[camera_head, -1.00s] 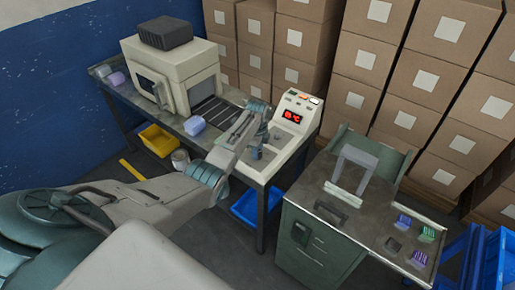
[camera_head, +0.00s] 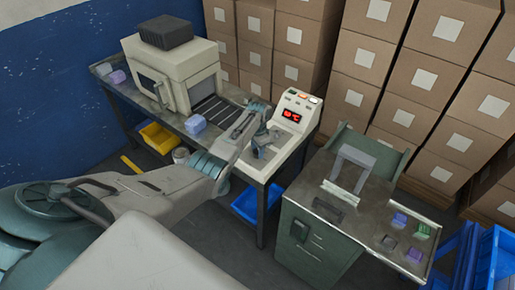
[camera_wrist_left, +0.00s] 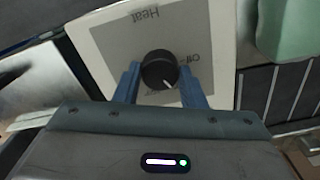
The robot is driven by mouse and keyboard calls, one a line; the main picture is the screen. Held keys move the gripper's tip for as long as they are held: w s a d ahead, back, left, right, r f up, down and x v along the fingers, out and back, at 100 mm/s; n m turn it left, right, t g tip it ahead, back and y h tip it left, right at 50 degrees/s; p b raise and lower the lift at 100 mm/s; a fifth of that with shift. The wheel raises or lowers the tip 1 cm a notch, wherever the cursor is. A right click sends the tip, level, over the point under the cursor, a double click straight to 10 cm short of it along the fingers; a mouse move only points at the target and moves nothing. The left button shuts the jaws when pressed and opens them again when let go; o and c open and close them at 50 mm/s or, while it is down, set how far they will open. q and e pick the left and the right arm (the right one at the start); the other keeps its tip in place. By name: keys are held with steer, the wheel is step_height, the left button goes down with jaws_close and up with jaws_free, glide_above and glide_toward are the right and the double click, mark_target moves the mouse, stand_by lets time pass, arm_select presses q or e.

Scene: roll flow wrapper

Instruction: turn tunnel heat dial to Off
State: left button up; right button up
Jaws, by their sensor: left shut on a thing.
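In the left wrist view the black round heat dial (camera_wrist_left: 158,70) sits on a pale plate (camera_wrist_left: 105,38) lettered "Heat" and "Off". Its white pointer mark points toward the bottom of the picture, slightly right, away from the "Off" lettering at the dial's right. My left gripper (camera_wrist_left: 160,74) is shut on the dial, one blue finger on each side. In the head view my left gripper (camera_head: 262,142) is at the bench's right end, beside the control panel (camera_head: 293,114) with a lit red display; there the dial is hidden by the gripper. My right gripper is not in view.
The cream tunnel machine (camera_head: 172,75) stands on the bench to the left, with a dark slatted conveyor (camera_head: 222,113) leading out of it. A green cabinet (camera_head: 318,235) stands to the right; stacked cartons (camera_head: 390,90) close off the back.

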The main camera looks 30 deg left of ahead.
arm_select(q)
steer(key=n, duration=0.3)
steer(key=shift+w+a+r+n+p, duration=0.1)
steer(key=shift+r+n+p, duration=0.1)
steer(key=shift+n+p, duration=0.2)
steer(key=n, duration=0.2)
steer(key=shift+n, duration=0.3)
steer(key=n, duration=0.6)
steer(key=shift+n, duration=0.4)
steer(key=o, duration=0.9)
steer(key=shift+f, duration=0.1)
steer(key=shift+o, duration=0.5)
